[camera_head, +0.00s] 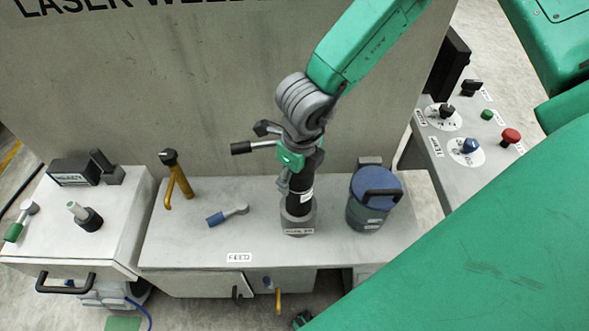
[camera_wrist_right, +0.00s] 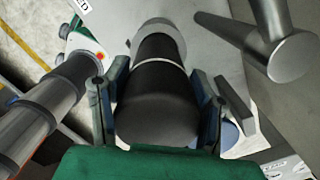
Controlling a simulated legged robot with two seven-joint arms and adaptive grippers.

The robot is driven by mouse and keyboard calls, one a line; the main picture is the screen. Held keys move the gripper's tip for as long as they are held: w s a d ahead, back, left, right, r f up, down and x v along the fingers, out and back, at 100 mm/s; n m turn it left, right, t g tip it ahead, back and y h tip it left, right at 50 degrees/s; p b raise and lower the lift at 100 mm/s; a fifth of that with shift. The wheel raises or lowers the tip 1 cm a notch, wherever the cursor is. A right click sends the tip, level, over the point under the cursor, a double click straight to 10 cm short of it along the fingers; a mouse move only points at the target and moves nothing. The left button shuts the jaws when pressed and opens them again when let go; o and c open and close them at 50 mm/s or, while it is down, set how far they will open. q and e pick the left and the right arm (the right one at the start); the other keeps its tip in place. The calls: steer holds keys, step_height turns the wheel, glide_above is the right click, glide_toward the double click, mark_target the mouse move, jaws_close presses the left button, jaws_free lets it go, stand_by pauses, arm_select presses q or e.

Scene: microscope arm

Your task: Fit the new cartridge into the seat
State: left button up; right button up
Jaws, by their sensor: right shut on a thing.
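The cartridge is a dark cylinder with a pale band (camera_head: 300,183), standing roughly upright on the feed bench. Its lower end meets a grey round collar with a label (camera_head: 298,222), which looks like the seat; I cannot tell how deep it sits. My right gripper (camera_head: 292,158) is shut around its upper part, reaching down from above. In the right wrist view the cartridge (camera_wrist_right: 158,95) lies between the two fingers, and the grey collar (camera_wrist_right: 160,28) shows at its far end. My left gripper is not in view.
A blue-lidded canister (camera_head: 375,200) stands close to the right of the collar. A blue-handled lever (camera_head: 228,214) and a yellow lever (camera_head: 176,180) are to the left. A panel with knobs and a red button (camera_head: 510,136) is at right. A tall grey wall (camera_head: 200,90) rises behind.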

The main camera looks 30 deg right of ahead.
steer(key=shift+f+b, duration=1.4)
steer(key=shift+f, duration=0.9)
steer(key=o, duration=1.6)
steer(key=r, duration=1)
steer(key=shift+s+d+r, duration=0.2)
steer(key=shift+s+r, duration=0.25)
steer(key=shift+r, duration=0.5)
steer(key=shift+d, duration=0.1)
